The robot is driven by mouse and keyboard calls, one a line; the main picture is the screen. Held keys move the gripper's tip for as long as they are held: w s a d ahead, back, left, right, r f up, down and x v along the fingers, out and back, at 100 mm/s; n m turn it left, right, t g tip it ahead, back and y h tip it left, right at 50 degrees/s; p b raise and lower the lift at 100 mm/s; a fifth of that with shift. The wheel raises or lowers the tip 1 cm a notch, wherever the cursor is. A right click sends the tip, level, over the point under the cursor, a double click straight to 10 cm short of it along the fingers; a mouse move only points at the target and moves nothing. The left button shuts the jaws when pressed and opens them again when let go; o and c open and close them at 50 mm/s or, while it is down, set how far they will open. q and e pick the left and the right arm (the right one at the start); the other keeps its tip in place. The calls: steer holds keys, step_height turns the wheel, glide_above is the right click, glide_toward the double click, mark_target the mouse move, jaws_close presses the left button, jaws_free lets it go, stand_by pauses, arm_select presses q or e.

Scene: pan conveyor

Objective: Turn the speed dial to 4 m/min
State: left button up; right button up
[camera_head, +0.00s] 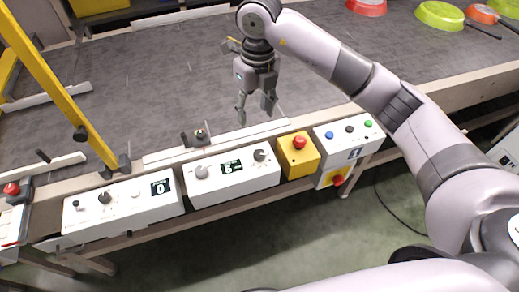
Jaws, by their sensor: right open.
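My right gripper (256,114) is open and empty, pointing down over the belt, behind the middle control box. The middle white control box (237,184) has a display (231,167) that seems to read 6. A grey knob (201,172) sits left of the display and a dark knob (260,155) right of it. The left white box (122,222) has a display (160,187) reading 0 and a dark knob (104,198). Labels are too small to tell which knob is the speed dial. The gripper touches no knob. My left gripper is out of view.
A yellow box with a red emergency button (299,142) and a white box with coloured buttons (351,128) stand to the right. A yellow frame (62,88) rises at the left. Coloured pans (440,14) lie at the back right.

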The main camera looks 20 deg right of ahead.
steer(key=d, duration=0.1)
steer(key=p, duration=0.3)
glide_toward(259, 153)
steer(key=shift+h, duration=0.3)
steer(key=f, duration=0.8)
steer(key=shift+s+a+f, duration=0.1)
steer(key=shift+a+f, duration=0.1)
steer(key=shift+f, duration=0.2)
steer(key=c, duration=1.2)
steer(key=shift+o, duration=0.2)
steer(key=shift+b, duration=0.35)
